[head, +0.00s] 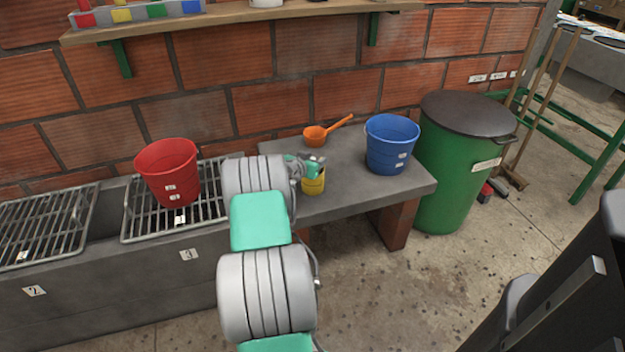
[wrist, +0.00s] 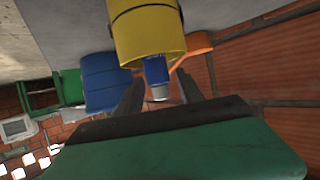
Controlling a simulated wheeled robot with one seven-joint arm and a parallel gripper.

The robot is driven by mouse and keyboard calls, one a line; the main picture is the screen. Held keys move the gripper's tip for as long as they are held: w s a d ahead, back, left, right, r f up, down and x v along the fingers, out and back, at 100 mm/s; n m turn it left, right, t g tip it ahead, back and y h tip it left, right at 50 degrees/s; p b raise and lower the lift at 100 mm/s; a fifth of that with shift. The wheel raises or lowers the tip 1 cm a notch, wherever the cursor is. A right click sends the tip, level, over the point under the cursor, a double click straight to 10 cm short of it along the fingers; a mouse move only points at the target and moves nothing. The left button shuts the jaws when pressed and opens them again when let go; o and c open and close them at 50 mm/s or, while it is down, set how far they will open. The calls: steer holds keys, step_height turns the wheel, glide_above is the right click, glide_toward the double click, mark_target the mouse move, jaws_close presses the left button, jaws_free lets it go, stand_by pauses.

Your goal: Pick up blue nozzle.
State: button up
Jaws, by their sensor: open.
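The blue nozzle (wrist: 156,70) sticks out of a yellow cup (wrist: 150,32) in the wrist view, its grey tip toward my gripper. That view is upside down. My gripper (wrist: 160,80) is open, with one dark finger on each side of the nozzle and gaps showing between. In the head view my gripper (head: 308,166) is just above the yellow cup (head: 313,185) on the grey bench, and the nozzle is hidden there.
An orange dipper (head: 316,135) lies behind the cup, and a blue bucket (head: 391,146) stands to its right. A red bucket (head: 168,172) sits on the grate at left. A green barrel (head: 452,180) stands past the bench. A shelf (head: 235,16) runs above along the brick wall.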

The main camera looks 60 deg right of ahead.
steer(key=shift+x, duration=0.85)
steer(key=shift+a, duration=0.1)
jaws_close()
